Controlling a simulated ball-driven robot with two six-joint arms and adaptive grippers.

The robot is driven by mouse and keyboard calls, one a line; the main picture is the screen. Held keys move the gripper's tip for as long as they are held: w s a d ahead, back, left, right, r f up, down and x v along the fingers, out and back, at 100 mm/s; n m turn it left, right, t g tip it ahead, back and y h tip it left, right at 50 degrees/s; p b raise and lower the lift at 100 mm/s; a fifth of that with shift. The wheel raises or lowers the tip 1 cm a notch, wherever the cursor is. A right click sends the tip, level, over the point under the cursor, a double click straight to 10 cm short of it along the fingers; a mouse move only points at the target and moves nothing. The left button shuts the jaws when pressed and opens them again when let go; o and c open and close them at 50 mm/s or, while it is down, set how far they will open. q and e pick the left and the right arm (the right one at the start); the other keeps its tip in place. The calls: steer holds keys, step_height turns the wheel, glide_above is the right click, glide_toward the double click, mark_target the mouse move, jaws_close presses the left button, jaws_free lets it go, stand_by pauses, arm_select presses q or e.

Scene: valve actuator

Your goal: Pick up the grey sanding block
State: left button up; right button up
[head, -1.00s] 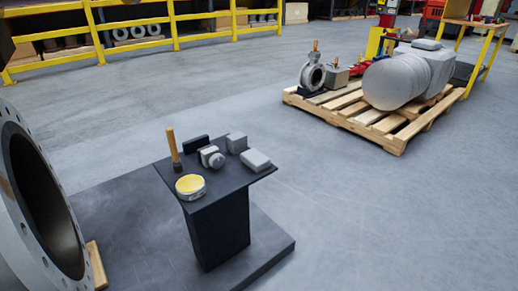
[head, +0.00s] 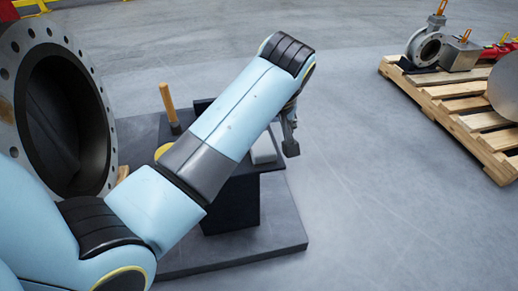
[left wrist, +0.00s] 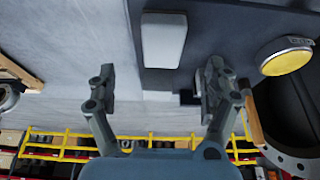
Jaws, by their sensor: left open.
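A light grey rounded block (head: 264,149), which looks like the sanding block, lies on the small black table (head: 232,205), partly hidden behind my left arm in the head view. In the left wrist view the block (left wrist: 163,40) lies beyond the gap between my fingers, nothing touching it. My left gripper (head: 290,132) hangs pointing down at the table's right side. In the left wrist view its fingers (left wrist: 160,78) are wide apart and empty. My right gripper is not in view.
A wooden-handled tool (head: 169,107) stands on the table's left. A yellow-topped round tin (left wrist: 286,58) lies on the table. A large flanged ring (head: 110,150) stands at the left. A pallet (head: 455,105) with valve parts is at the right. The floor between is clear.

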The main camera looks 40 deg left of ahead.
mark_target(262, 144)
arm_select(q)
steer(key=b+x, duration=0.1)
steer(key=x, duration=0.2)
steer(key=shift+a+f, duration=0.2)
steer(key=shift+f, duration=0.1)
steer(key=b+x, duration=0.1)
steer(key=x, duration=0.1)
steer(key=b+x, duration=0.1)
steer(key=x, duration=0.2)
steer(key=shift+w+a, duration=0.15)
steer(key=shift+a, duration=0.15)
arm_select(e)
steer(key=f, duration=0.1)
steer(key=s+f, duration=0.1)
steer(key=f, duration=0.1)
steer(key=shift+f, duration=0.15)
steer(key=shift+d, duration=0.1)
arm_select(q)
steer(key=shift+f, duration=0.2)
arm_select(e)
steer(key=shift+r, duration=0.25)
arm_select(q)
steer(key=c, duration=1.3)
steer(key=shift+d, duration=0.1)
steer(key=shift+c, duration=0.2)
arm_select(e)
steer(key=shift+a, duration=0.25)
